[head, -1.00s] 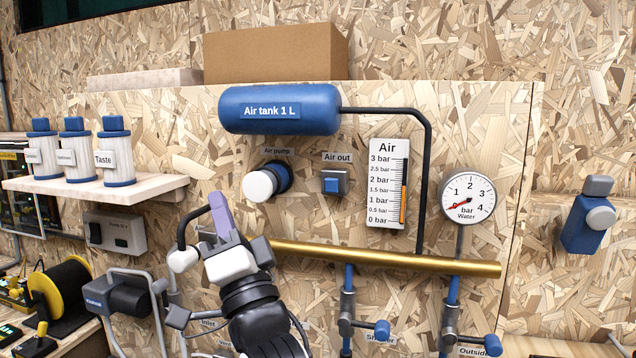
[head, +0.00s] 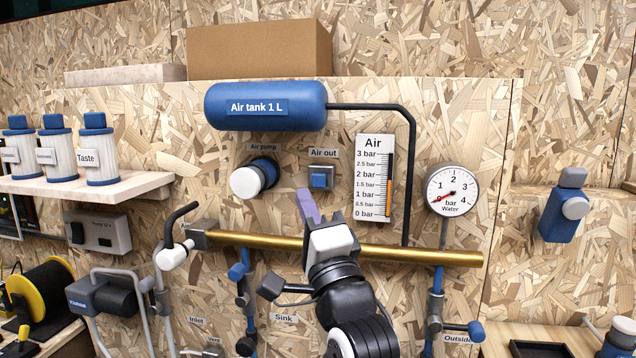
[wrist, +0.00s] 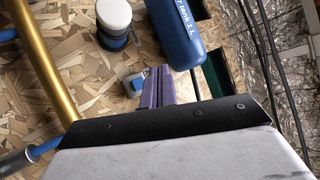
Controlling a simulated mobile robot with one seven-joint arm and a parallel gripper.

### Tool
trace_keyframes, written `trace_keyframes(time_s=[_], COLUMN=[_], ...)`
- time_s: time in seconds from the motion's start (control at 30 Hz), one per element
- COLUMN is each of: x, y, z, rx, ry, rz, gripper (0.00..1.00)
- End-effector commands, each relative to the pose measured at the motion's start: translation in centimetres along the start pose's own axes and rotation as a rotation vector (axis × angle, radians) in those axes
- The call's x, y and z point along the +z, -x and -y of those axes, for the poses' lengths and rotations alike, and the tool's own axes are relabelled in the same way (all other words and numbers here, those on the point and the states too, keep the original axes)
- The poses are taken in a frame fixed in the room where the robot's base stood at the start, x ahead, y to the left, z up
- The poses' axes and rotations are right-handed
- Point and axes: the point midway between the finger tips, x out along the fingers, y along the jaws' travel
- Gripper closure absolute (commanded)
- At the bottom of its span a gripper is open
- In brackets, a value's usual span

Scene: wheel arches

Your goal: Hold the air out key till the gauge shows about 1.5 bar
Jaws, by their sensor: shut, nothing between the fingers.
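The air out key (head: 319,180) is a blue square button in a grey housing, under the "Air out" label. In the wrist view the blue key (wrist: 136,82) shows just left of the fingers. My gripper (head: 305,194) is shut and empty, its purple fingers pointing up just below and left of the key. In the wrist view the gripper (wrist: 158,72) partly overlaps the key's surroundings; I cannot tell whether it touches the key. The air gauge (head: 374,165) is a white upright scale; its orange bar seems to end between 1.5 and 2 bar.
The white air pump knob (head: 247,182) is left of the key. The blue air tank (head: 265,106) is above. A brass pipe (head: 420,256) runs below, behind my gripper. A round water gauge (head: 451,191) is at right, its needle near 0.

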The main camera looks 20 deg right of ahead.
Motion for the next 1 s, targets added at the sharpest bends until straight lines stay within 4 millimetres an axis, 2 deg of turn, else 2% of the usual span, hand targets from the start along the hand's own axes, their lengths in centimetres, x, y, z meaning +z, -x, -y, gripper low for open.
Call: trace_keyframes(time_s=[0.5,0.7,1.0], x=[-3.4,-4.0,-4.1], y=[-4.7,-5.5,-5.6], z=[-3.4,-4.0,-4.1], rx=[0.001,0.000,-0.001], ry=[-0.001,0.000,0.000], rz=[-0.001,0.000,0.000], gripper=[1.00,1.00,1.00])
